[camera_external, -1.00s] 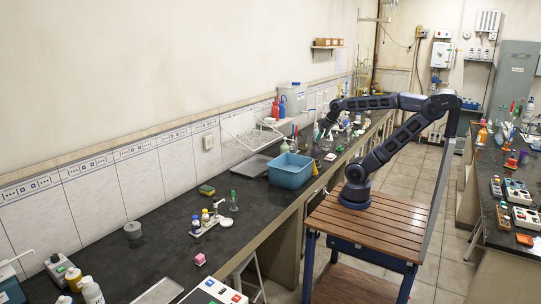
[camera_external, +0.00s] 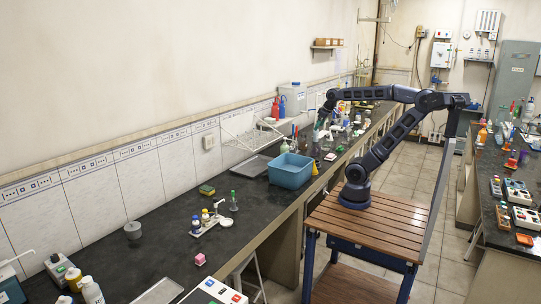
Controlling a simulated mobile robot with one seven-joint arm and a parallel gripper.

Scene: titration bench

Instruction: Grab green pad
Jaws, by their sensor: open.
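A small block with a green top and a yellowish lower side, apparently the green pad (camera_external: 207,189), lies flat on the dark bench near the tiled wall. My gripper (camera_external: 321,118) is far from it, over the back part of the bench beyond the blue tub. It points downward among small bottles and glassware. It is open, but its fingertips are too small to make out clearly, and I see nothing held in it.
A blue tub (camera_external: 290,170) stands between my gripper and the pad. A holder with small bottles (camera_external: 205,222), a green-topped stand (camera_external: 233,201) and a pink cube (camera_external: 200,259) are nearer the camera. Bare bench surrounds the grey cylinder (camera_external: 133,230).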

